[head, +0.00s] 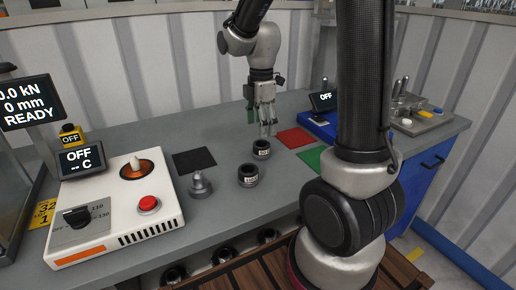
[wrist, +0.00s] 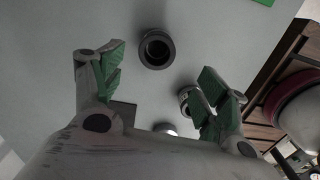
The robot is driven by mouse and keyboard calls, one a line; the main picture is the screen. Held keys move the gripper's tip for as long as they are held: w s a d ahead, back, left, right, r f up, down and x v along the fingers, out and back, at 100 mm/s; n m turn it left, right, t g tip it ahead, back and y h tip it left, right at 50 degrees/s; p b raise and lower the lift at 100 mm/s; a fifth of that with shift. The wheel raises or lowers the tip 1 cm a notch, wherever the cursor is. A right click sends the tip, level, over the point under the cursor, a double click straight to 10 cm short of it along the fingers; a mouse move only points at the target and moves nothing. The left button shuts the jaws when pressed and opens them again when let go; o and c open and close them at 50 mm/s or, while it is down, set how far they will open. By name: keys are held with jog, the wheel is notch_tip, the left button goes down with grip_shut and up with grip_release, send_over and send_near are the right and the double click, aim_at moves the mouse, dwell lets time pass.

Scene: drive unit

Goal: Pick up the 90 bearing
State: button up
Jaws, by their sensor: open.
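Two dark ring-shaped bearings with small white labels stand on the grey bench in the head view: a far bearing (head: 261,149) and a near bearing (head: 248,175). The labels are too small to read, so I cannot tell which is the 90. My gripper (head: 263,117) is open and empty, pointing down above the bench, just behind the far bearing in the head view. In the wrist view, the far bearing (wrist: 156,48) shows whole between and beyond the green-padded fingers of my gripper (wrist: 163,68). The near bearing (wrist: 185,97) is partly hidden by the right finger.
A silver stepped part (head: 200,185) stands left of the near bearing. A white heater unit (head: 115,212) with a red button is at left. Black (head: 194,160), red (head: 295,138) and green (head: 312,157) mats lie flat. A blue device (head: 318,122) stands at right.

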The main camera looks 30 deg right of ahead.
aim_at(261, 144)
jog(key=shift+n, duration=0.3)
jog(key=f, duration=0.8)
jog(key=shift+w+d, duration=0.25)
jog(key=shift+w, duration=0.05)
jog(key=shift+r, duration=0.1)
jog(key=c, duration=1.3)
